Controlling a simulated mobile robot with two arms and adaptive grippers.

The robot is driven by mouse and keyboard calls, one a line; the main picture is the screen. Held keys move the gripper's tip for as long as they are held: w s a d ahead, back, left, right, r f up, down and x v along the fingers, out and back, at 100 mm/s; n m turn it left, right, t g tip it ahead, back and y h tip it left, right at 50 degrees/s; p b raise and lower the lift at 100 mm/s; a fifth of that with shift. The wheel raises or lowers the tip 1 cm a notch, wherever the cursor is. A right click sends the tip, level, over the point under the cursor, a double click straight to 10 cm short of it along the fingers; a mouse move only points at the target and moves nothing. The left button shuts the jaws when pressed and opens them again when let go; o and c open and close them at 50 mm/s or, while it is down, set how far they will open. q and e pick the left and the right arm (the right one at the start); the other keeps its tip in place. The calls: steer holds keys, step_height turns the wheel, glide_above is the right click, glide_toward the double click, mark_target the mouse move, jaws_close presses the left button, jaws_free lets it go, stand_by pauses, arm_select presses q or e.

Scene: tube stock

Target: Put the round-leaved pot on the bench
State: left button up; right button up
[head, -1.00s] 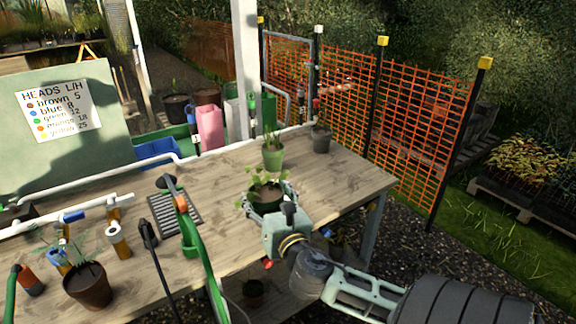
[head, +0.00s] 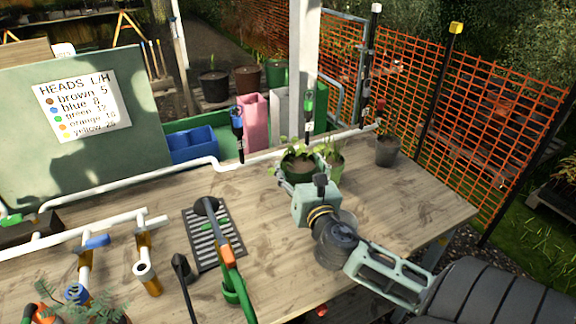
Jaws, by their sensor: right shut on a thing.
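The round-leaved pot (head: 298,167) is dark green with dark soil and round green leaves. It is near the back of the wooden bench (head: 400,205). My right gripper (head: 297,180) is shut on it from the front, and the gripper body hides its lower part. I cannot tell whether its base touches the bench. A lighter green potted plant (head: 333,164) is close beside it on the right, partly overlapped in the view. My left gripper is not in view.
A dark grey pot (head: 387,152) stands at the back right. A white pipe (head: 130,180) runs along the back edge. A green hose lance (head: 227,255) and a black grate (head: 205,240) are left of my right arm. Bare wood lies right of the arm.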

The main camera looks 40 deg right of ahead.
steer(key=shift+w+a+f+b, duration=0.2)
steer(key=shift+w+a+f, duration=0.7)
steer(key=shift+w+f, duration=0.8)
steer(key=shift+w+a+f+b, duration=0.2)
steer(key=shift+w+a+f, duration=0.65)
steer(key=shift+w+f, duration=0.85)
steer(key=shift+w+a+f+b, duration=0.2)
steer(key=shift+w+a+f, duration=0.7)
steer(key=shift+w+f, duration=0.8)
steer(key=shift+s+f, duration=0.2)
steer(key=shift+f, duration=0.05)
steer(key=shift+f, duration=0.15)
steer(key=o, duration=1.4)
steer(key=v, duration=0.6)
steer(key=b+v, duration=0.1)
steer(key=v, duration=0.5)
steer(key=shift+s+r, duration=0.1)
steer(key=shift+r, duration=0.15)
